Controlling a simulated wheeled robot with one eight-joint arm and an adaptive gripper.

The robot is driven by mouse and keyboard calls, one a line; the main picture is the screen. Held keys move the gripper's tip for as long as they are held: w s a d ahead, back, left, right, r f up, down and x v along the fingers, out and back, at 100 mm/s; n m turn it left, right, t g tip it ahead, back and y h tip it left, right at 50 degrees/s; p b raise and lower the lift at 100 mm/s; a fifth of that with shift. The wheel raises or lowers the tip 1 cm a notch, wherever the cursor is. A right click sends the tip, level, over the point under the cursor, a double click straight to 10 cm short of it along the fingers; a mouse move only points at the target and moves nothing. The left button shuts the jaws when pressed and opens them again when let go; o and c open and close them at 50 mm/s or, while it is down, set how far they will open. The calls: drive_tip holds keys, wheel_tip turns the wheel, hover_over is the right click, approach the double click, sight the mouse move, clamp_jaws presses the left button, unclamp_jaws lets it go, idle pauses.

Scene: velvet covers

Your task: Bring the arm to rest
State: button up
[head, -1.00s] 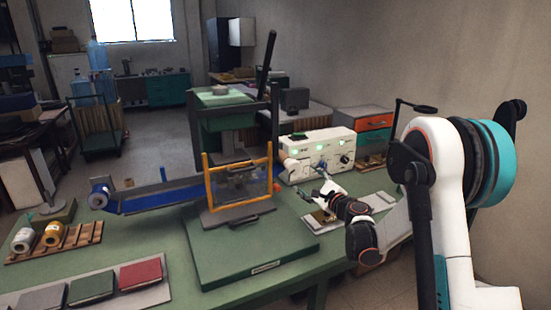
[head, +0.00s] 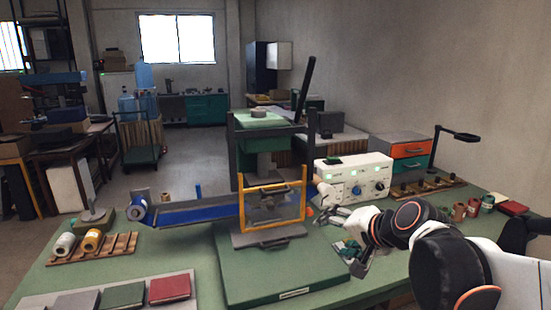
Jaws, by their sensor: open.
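My gripper (head: 334,220) hangs over the green worktable (head: 190,252), in front of the white control box (head: 355,178) and just right of the yellow-framed guard (head: 272,207). Its fingers look apart, with nothing seen between them. My white and black arm reaches in from the right edge, bent low over the table. A small dark green and pale item (head: 349,247) shows below the gripper; the arm partly hides it, and I cannot tell whether they touch.
A green base plate (head: 280,278) carries the guard. A blue conveyor (head: 200,214) lies left of it. Red (head: 170,289), green (head: 122,296) and grey covers lie front left. Spools (head: 92,240) stand on a wooden rack. Small jars and a lamp (head: 455,136) stand at right.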

drive_tip(key=s+d+f+n+g+h, duration=0.1)
drive_tip(key=s+d+f+n+h, duration=0.1)
drive_tip(key=s, duration=0.8)
drive_tip(key=s+d+f+n+g+h, duration=0.1)
drive_tip(key=s+n, duration=0.4)
drive_tip(key=s, duration=0.6)
wheel_tip(320, 180, down, 3)
drive_tip(key=d+h, duration=0.1)
drive_tip(key=d, duration=0.1)
drive_tip(key=shift+d+r+g+h, duration=0.2)
drive_tip(key=shift+d+g+h, duration=0.1)
drive_tip(key=shift+g, duration=0.1)
drive_tip(key=shift+w+n, duration=0.2)
drive_tip(key=shift+n, duration=0.1)
